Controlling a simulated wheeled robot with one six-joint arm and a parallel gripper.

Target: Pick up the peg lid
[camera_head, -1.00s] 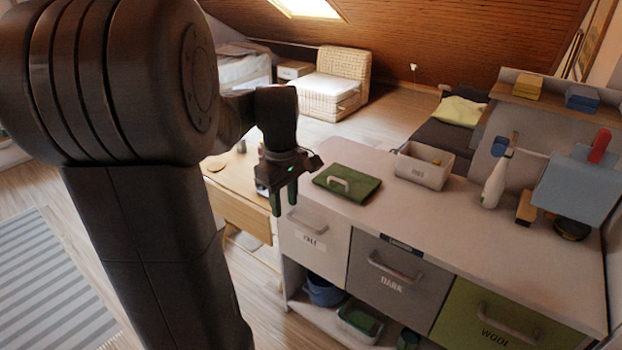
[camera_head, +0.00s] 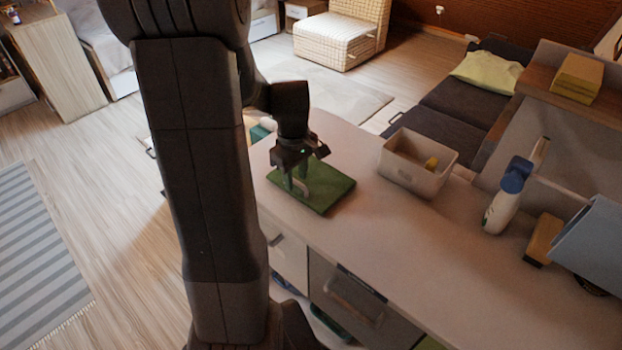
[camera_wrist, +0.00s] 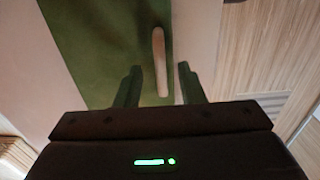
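The peg lid (camera_head: 328,192) is a flat green rectangular board with a pale bar handle (camera_head: 301,185). It lies on the light counter in the head view. The lid (camera_wrist: 100,50) and its handle (camera_wrist: 160,62) also show in the wrist view. My gripper (camera_head: 297,190) is over the near left part of the lid, its fingers pointing down by the handle. In the wrist view my gripper (camera_wrist: 158,82) is open, with one finger on each side of the handle's line and a gap on both sides. I cannot tell how far above the lid the fingertips are.
A pale open bin (camera_head: 415,170) with a small yellow thing inside stands behind the lid. A white spray bottle (camera_head: 501,210) with a blue top and a wooden block (camera_head: 542,240) stand to the right. The counter (camera_head: 420,240) between them is clear.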

